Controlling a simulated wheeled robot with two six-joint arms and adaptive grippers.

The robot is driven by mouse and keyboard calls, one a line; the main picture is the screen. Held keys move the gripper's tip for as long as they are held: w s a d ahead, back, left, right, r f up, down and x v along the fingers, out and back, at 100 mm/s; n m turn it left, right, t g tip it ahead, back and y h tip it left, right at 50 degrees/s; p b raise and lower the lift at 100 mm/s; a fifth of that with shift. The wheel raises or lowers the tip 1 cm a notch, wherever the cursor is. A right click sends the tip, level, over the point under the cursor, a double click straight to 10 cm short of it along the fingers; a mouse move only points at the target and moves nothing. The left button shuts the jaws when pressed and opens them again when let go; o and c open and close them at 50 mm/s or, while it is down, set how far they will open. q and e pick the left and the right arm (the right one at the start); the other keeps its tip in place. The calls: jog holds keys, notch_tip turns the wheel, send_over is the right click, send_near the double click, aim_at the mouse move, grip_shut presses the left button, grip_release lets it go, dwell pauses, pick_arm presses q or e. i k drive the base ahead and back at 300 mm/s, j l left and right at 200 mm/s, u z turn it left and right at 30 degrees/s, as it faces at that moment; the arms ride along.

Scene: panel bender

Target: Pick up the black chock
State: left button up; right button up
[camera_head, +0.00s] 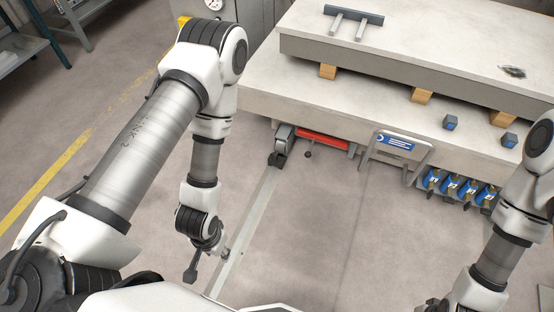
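A small black block (277,159), which looks like the black chock, lies on the floor at the far end of a pale floor rail (248,222). It sits right in front of a grey wheel-like part (284,138) under the machine's edge; I cannot tell whether they touch. My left gripper (191,275) hangs low left of the rail, well short of the block and apart from it. It is small and seen edge-on, so its opening is unclear. My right arm comes in at the lower right; its gripper is outside the picture.
The pale machine table (320,95) fills the back, with wooden blocks (421,95) under its upper slab. A red bar (322,140) and a blue-signed frame (396,141) stand at its front edge. Blue bottles (450,186) line the right. The middle floor is clear.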

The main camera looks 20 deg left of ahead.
aim_at(276, 159)
jog(key=i+j, duration=0.3)
jog(key=i, duration=0.15)
jog(key=i+j, duration=0.3)
jog(key=i, duration=0.15)
jog(key=i+j, duration=0.3)
jog(key=i, duration=0.15)
jog(key=k+u, duration=0.05)
